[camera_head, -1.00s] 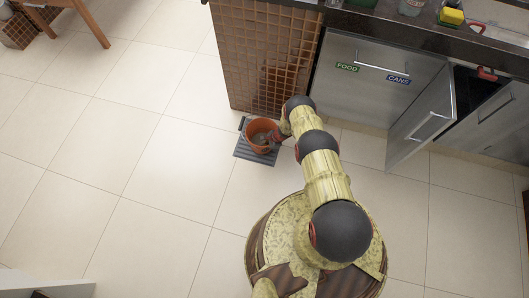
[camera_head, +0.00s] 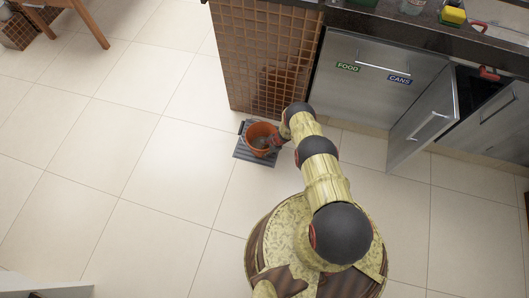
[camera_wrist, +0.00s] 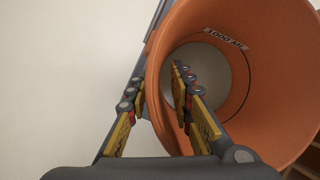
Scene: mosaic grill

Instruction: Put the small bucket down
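The small orange bucket (camera_head: 262,138) is upright over a dark grey ribbed mat (camera_head: 244,155) on the floor and appears to rest on it. In the wrist view the bucket (camera_wrist: 285,75) fills the right side, with a pale label inside its wall. My gripper (camera_wrist: 158,82) straddles the bucket's near wall, one finger outside and one inside. The fingers stand apart, with room beside the thin wall, so it looks open. In the head view my gripper (camera_head: 278,138) is at the bucket's right side, small and partly hidden by my arm.
A brown tiled counter end (camera_head: 262,60) stands just behind the mat. Steel cabinet doors (camera_head: 375,80) marked FOOD and CANS are to the right, and one door (camera_head: 425,115) stands open. The tiled floor (camera_head: 150,170) to the left is clear.

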